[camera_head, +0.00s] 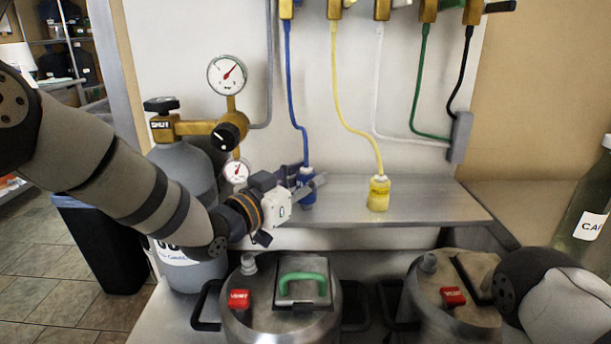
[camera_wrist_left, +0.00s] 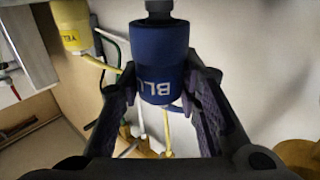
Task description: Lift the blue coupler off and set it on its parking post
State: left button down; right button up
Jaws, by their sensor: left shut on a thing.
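The blue coupler (camera_head: 307,199) is at the back shelf in the head view, with a blue hose (camera_head: 290,85) rising from it. In the left wrist view the coupler (camera_wrist_left: 163,50) fills the space between the fingers, its label upside down. My left gripper (camera_head: 309,184) is shut on it, and the fingers hide part of its body in the head view. A short dark stem (camera_wrist_left: 159,6) shows at its lower end; I cannot tell whether it is a post or part of the coupler. My right gripper is out of view.
The yellow coupler (camera_head: 379,195) stands on the metal shelf (camera_head: 430,203) to the right, with its yellow hose. Two steel buckets, left (camera_head: 283,322) and right (camera_head: 445,318), stand below with red vent tags. A grey gas cylinder (camera_head: 188,175) with gauges is at left.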

pick_arm(q)
jog(key=shift+f, duration=0.8)
dwell(0.8)
jog(key=shift+c, duration=2.3)
grip_release()
jog(key=shift+r, duration=0.1)
jog(key=shift+r+p, duration=1.05)
jog(key=shift+r, duration=2.7)
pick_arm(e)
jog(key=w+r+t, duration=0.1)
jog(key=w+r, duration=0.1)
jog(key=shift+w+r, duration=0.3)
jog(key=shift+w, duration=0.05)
pick_arm(q)
jog(key=shift+f, duration=0.15)
